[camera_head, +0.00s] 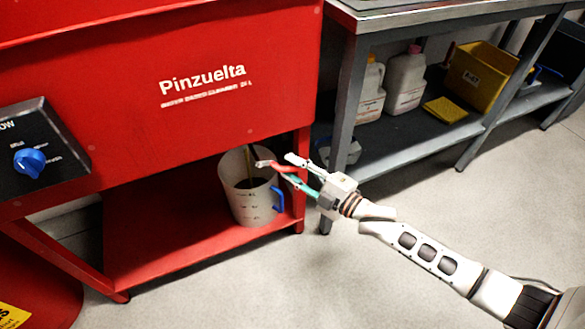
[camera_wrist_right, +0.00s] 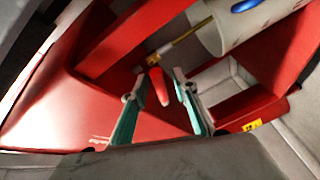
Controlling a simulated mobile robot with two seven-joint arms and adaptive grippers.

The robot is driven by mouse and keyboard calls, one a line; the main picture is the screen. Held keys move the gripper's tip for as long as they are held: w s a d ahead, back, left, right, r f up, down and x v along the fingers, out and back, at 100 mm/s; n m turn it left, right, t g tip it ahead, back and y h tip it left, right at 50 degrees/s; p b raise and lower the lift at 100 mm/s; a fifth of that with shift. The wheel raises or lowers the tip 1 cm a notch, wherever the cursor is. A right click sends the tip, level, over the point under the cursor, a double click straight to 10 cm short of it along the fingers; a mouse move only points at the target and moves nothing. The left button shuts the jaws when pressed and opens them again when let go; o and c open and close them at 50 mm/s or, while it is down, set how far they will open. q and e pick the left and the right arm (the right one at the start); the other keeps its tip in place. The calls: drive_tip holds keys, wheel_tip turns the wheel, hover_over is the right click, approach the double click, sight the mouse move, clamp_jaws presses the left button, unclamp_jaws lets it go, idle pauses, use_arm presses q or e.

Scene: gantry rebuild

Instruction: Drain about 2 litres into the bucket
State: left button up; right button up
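A whitish translucent bucket (camera_head: 252,207) with a blue handle stands upright on the red lower shelf under the red washer. Its inside looks dark low down; I cannot tell how much liquid it holds. A brass-coloured drain pipe (camera_wrist_right: 182,46) comes down at the bucket's mouth. A red valve lever (camera_wrist_right: 160,86) points out from the drain towards my right gripper. My right gripper (camera_head: 292,172), with teal finger pads, is open beside the bucket's rim. In the wrist view its fingers (camera_wrist_right: 157,92) stand on either side of the lever, with gaps showing. My left gripper is not in view.
The red washer cabinet (camera_head: 115,90) overhangs the bucket, with a blue knob (camera_head: 29,162) on a black panel. A grey metal bench (camera_head: 346,110) stands to the right, holding white jugs (camera_head: 405,80), a yellow bin (camera_head: 478,75) and a sponge (camera_head: 446,109). The floor in front is clear.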

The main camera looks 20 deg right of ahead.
drive_tip(key=v, duration=1.1)
drive_tip(key=shift+s, duration=0.35)
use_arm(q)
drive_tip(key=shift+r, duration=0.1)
use_arm(e)
drive_tip(key=shift+d, duration=0.1)
drive_tip(key=shift+n+y, duration=0.3)
drive_tip(key=shift+y, duration=0.2)
drive_tip(key=p+x, duration=0.2)
drive_tip(key=x, duration=0.1)
drive_tip(key=p+x, duration=0.1)
drive_tip(key=x, duration=0.1)
drive_tip(key=shift+w+d+f, duration=0.2)
drive_tip(key=shift+w+d, duration=0.05)
drive_tip(key=shift+d, duration=0.05)
drive_tip(key=b+x, duration=0.1)
drive_tip(key=x, duration=0.5)
drive_tip(key=shift+w+a+f, duration=0.1)
drive_tip(key=shift+w+f, duration=0.1)
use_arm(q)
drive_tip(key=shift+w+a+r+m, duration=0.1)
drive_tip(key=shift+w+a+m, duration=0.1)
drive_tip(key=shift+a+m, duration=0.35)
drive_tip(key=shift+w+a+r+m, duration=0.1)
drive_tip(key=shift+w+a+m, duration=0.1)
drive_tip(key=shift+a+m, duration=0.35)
use_arm(e)
drive_tip(key=shift+w+a+r, duration=0.15)
drive_tip(key=shift+w, duration=0.1)
